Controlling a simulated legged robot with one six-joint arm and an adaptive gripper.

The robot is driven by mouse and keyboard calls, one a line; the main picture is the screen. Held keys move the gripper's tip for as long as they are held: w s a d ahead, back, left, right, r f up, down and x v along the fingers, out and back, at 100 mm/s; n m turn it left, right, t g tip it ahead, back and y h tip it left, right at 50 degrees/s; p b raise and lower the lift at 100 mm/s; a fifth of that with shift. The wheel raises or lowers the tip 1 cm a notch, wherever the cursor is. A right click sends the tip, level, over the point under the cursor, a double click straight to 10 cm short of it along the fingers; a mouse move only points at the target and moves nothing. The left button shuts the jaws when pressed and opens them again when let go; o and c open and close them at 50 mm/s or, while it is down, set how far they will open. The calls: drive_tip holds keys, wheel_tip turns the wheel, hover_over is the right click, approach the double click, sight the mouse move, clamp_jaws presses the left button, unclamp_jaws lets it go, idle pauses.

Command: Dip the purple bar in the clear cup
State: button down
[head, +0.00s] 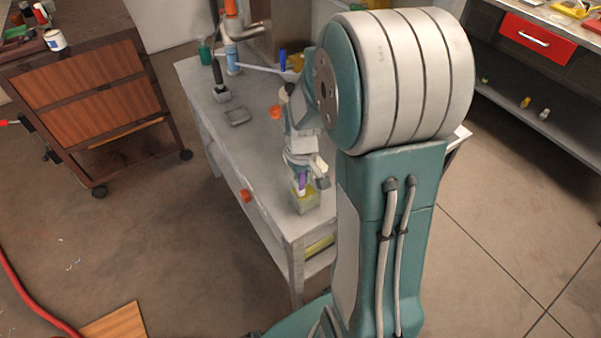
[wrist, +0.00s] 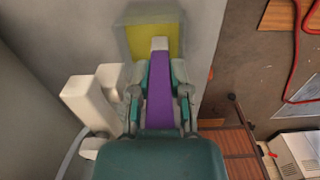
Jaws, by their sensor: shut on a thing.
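The purple bar (wrist: 160,100) has a white tip and lies between the two fingers of my gripper (wrist: 160,76) in the wrist view. My gripper (head: 304,176) is shut on it, and the purple bar (head: 302,181) points down in the head view. The clear cup (head: 305,205) stands near the table's front corner, just under the bar. The clear cup (wrist: 122,40) is square with yellow inside in the wrist view. The white tip overlaps the cup's yellow area. I cannot tell whether it touches the contents.
The pale table (head: 262,160) holds a small grey tray (head: 237,116), a green bottle (head: 205,52) and a blue-and-white container (head: 233,63) farther back. A wooden cart (head: 90,95) stands left, with open floor between.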

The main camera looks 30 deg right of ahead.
drive_tip(key=shift+f, duration=1.5)
idle(0.6)
drive_tip(key=shift+r, duration=5)
